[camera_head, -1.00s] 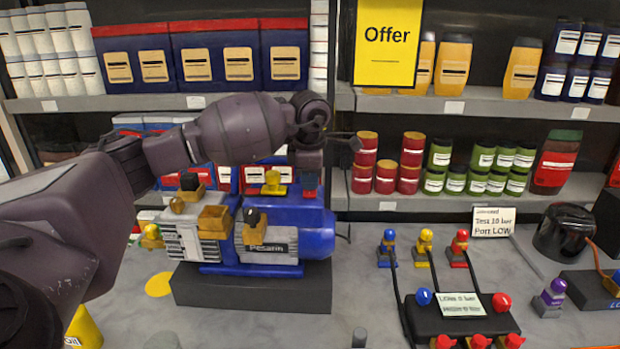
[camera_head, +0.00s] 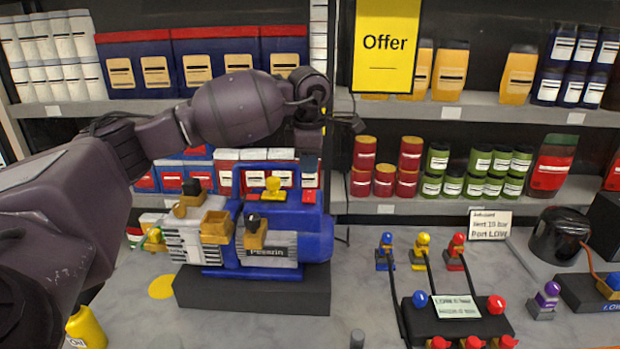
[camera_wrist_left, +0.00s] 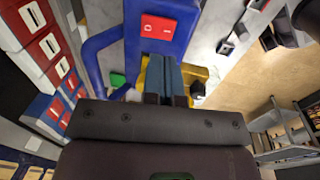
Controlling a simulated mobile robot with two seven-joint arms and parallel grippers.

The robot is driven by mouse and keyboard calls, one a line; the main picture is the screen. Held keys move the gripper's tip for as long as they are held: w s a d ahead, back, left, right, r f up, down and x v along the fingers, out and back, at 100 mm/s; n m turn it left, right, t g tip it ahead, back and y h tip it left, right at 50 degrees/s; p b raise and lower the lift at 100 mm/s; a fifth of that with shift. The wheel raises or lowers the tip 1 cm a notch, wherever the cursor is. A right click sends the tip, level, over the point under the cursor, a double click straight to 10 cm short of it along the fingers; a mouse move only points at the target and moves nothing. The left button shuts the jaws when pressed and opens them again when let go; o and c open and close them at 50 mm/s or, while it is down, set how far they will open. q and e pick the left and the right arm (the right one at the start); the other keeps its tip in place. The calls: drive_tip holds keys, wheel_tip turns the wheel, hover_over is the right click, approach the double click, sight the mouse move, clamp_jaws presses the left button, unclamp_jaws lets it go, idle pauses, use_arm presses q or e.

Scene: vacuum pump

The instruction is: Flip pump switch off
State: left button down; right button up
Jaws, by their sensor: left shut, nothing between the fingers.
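The blue vacuum pump (camera_head: 318,240) stands on a dark block (camera_head: 250,295) on the grey counter. Its red switch (camera_head: 294,197) is on the right part of its top; in the left wrist view the red rocker (camera_wrist_left: 158,26) shows "0" and "I" marks. I cannot tell which side is pressed. My left gripper (camera_head: 308,168) is just above the pump's right top, close to the switch and apart from it. In the left wrist view its fingers (camera_wrist_left: 165,72) are together and empty, beside the switch. My right gripper is not in view.
A blue handle (camera_head: 268,168) and a yellow knob (camera_head: 272,184) stand up from the pump beside the switch. Shelves of boxes and jars (camera_head: 385,181) are behind. Coloured valves (camera_head: 457,250) and a black manifold (camera_head: 420,325) lie to the right.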

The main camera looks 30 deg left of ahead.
use_arm(q)
wheel_tip(320, 180, up, 7)
hover_over(310, 192)
drive_tip(key=s+d, duration=0.2)
drive_tip(key=s, duration=0.1)
drive_tip(key=shift+a+r+b, duration=0.15)
drive_tip(key=shift+a+b, duration=0.05)
drive_tip(key=shift+b, duration=0.2)
drive_tip(key=w+f, duration=0.1)
drive_tip(key=f, duration=0.3)
drive_tip(key=a+f+b, duration=0.1)
drive_tip(key=f, duration=0.3)
drive_tip(key=w+f+b, duration=0.1)
drive_tip(key=f, duration=0.3)
drive_tip(key=shift+w+a+f, duration=0.2)
drive_tip(key=shift+w+f, duration=0.1)
drive_tip(key=shift+f, duration=0.6)
drive_tip(key=shift+w, duration=0.1)
